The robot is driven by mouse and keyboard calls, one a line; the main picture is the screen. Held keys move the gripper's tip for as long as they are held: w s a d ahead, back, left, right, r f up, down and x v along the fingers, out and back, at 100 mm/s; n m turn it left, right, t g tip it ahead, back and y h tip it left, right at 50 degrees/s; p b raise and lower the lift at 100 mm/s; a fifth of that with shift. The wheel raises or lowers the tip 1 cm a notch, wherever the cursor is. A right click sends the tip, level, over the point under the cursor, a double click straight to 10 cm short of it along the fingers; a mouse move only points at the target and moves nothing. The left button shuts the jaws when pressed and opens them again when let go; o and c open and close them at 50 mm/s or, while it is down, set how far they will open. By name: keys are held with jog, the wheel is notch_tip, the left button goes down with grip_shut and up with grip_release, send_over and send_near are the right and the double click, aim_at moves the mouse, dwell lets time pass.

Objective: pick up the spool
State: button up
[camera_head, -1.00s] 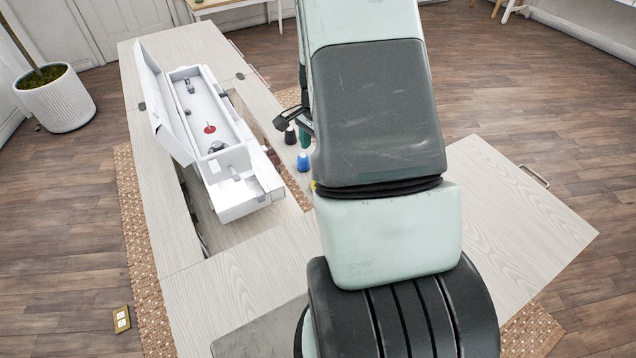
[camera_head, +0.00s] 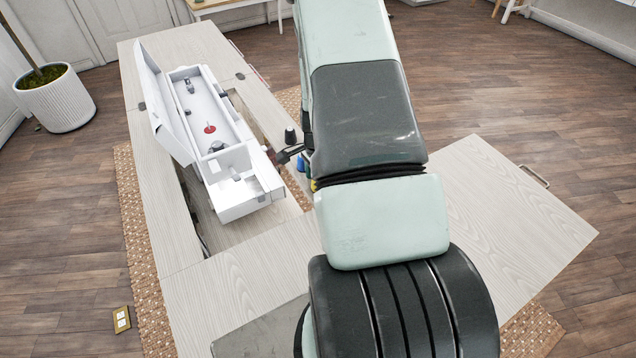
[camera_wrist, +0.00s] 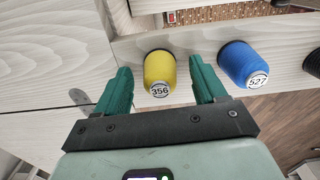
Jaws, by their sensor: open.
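In the wrist view, a yellow spool (camera_wrist: 160,72) labelled 356 stands on the pale wood surface between the two green fingers of my gripper (camera_wrist: 160,88). The fingers are open, with a gap on each side of the yellow spool. A blue spool (camera_wrist: 244,65) labelled 527 stands just right of the right finger.
The white sewing machine (camera_head: 220,150) lies in the cabinet opening to the left. A dark spool (camera_wrist: 313,63) sits at the right edge of the wrist view. The pale cabinet top (camera_head: 235,268) is clear in front, and the right-hand panel (camera_head: 510,215) is bare.

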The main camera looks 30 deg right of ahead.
jog(key=shift+f, duration=0.25)
jog(key=c, duration=1.1)
jog(key=shift+r, duration=0.1)
jog(key=shift+c, duration=0.2)
jog(key=r, duration=0.9)
jog(key=shift+w+r, duration=0.2)
jog(key=shift+w, duration=0.2)
jog(key=w+a+r+n, duration=0.35)
jog(key=w+a, duration=0.35)
jog(key=w, duration=0.4)
jog(key=w+a+r+n, duration=0.35)
jog(key=w+a, duration=0.25)
jog(key=w, duration=0.5)
jog(key=shift+m, duration=0.5)
jog(key=shift+s+a+r, duration=0.1)
jog(key=shift+a, duration=1.65)
jog(key=shift+s+a+r, duration=0.1)
jog(key=shift+a, duration=1.65)
